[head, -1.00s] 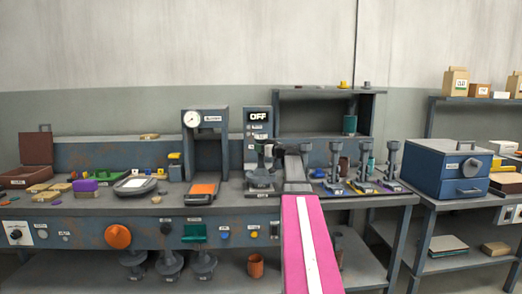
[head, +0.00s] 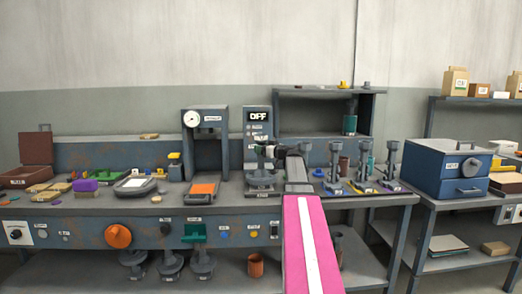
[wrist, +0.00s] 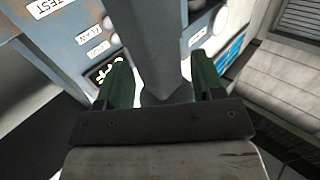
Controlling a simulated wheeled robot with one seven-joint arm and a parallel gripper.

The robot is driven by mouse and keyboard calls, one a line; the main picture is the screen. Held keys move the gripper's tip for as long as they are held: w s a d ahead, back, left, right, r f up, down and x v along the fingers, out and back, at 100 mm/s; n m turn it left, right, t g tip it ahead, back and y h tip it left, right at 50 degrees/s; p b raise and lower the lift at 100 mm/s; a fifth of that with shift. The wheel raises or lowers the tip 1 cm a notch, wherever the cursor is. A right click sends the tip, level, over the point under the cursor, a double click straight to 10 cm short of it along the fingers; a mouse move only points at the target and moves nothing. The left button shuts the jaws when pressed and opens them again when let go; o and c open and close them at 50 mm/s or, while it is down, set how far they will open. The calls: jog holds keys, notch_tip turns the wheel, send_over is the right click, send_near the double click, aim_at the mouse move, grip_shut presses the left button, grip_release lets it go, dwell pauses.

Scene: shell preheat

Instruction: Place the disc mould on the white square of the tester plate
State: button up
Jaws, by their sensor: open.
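The tester (head: 258,117) is a blue-grey unit with an OFF display on the middle of the bench. Its labelled base (head: 263,191) projects at the front, and I cannot make out a white square there. My gripper (head: 266,152) is open in front of the tester, above this base. In the wrist view, the green fingers (wrist: 160,85) stand on either side of a blue-grey post (wrist: 158,45), with the TEST label behind. I cannot tell whether this post belongs to the disc mould or to the tester. The disc mould's lower part is not clearly visible.
Several tall-handled grey tools (head: 364,165) stand right of my arm. A press with a gauge (head: 206,122) and orange pad is left of the tester. A blue oven-like box (head: 450,165) stands at the far right. A shelf (head: 325,95) is behind my arm.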

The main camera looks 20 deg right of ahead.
jog(key=v, duration=1.1)
dwell(2.2)
